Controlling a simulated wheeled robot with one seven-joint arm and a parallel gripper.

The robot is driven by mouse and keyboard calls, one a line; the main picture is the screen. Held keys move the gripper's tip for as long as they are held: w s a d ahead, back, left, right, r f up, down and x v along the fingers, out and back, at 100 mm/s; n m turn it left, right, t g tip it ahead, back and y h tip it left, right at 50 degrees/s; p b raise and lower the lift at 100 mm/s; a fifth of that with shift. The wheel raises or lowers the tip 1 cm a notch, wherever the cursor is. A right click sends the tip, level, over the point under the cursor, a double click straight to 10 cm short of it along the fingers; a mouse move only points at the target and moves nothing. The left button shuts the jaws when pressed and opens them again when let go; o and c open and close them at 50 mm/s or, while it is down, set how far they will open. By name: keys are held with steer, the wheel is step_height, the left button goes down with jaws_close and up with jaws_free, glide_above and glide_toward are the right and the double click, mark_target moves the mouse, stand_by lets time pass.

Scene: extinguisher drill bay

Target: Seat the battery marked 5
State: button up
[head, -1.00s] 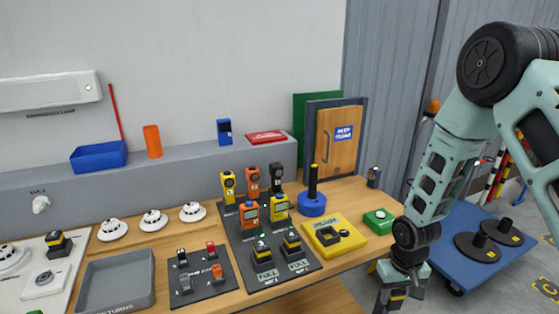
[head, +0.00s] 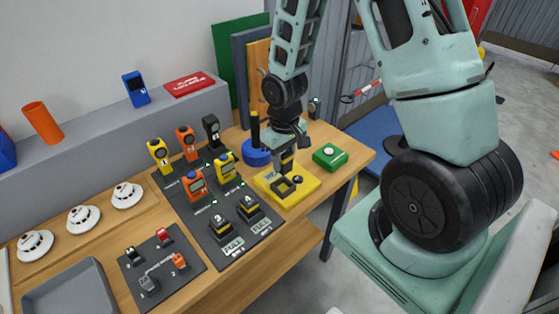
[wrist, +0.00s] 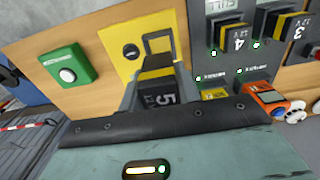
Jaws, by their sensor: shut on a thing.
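My gripper (head: 284,150) is shut on the black battery with a yellow band (head: 287,163), close above the yellow plate (head: 305,189). In the wrist view the battery (wrist: 158,95) shows its 5 between the fingers (wrist: 157,85). The plate (wrist: 112,42) has a raised black rectangular frame (head: 284,187), an open socket, and a round black knob. In the wrist view the frame (wrist: 174,48) shows just beyond the battery, which partly covers it. The battery looks above the frame, not inside it; the exact gap is hard to tell.
A green box with a white button (head: 330,156) stands right of the plate. The blue round base with a black post (head: 257,157) is close behind. Batteries 4 (wrist: 230,38) and 3 (wrist: 291,25) sit in the dark charger panel. Bare wood lies at the table's front edge.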

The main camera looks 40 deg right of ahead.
mark_target(284, 172)
steer(key=shift+f+b, duration=2.35)
steer(key=shift+f, duration=0.3)
steer(key=shift+f+b, duration=0.6)
steer(key=shift+f, duration=0.45)
stand_by(0.8)
steer(key=shift+r, duration=0.1)
steer(key=shift+r+p, duration=2.25)
steer(key=shift+r, duration=0.2)
steer(key=shift+s, duration=0.1)
